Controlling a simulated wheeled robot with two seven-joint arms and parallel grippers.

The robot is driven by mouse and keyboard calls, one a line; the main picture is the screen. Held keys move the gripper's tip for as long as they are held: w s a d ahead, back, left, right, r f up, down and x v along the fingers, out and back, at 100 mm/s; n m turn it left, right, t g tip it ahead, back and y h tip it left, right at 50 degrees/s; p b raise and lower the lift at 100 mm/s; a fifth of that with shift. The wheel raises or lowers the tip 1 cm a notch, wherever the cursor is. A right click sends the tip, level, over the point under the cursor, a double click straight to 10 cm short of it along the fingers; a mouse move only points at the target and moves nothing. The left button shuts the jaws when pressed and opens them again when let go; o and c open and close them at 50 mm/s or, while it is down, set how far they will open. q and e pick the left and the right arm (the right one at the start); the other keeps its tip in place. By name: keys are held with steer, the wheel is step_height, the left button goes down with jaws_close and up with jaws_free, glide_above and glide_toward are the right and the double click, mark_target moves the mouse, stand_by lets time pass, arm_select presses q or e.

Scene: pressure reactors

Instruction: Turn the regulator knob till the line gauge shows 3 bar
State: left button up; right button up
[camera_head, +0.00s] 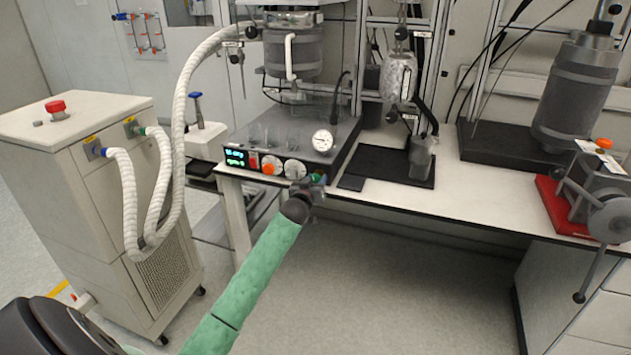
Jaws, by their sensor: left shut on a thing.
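My left gripper (313,184) is at the front right of the reactor's control panel (254,163), at the end of my green-sleeved arm. It is shut on the regulator knob, which it mostly hides; a bit of green shows at the fingers. A round white dial gauge (322,140) stands above the panel, just above the gripper. Its needle is too small to read. A second round dial (294,169) is on the panel face, left of the gripper. My right gripper is not in view.
A white cabinet (95,150) with a red button and white hoses stands at the left. A metal beaker (420,158) stands on a black mat right of the panel. A grey device with a lever (605,190) sits on a red base at the far right. The floor in front is clear.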

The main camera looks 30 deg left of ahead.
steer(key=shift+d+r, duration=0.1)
arm_select(q)
steer(key=m+p, duration=0.1)
steer(key=m, duration=0.2)
steer(key=shift+m, duration=1.2)
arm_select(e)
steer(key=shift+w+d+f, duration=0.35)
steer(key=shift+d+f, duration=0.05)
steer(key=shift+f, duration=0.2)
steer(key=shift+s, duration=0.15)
arm_select(q)
steer(key=o, duration=0.8)
steer(key=shift+o, duration=0.8)
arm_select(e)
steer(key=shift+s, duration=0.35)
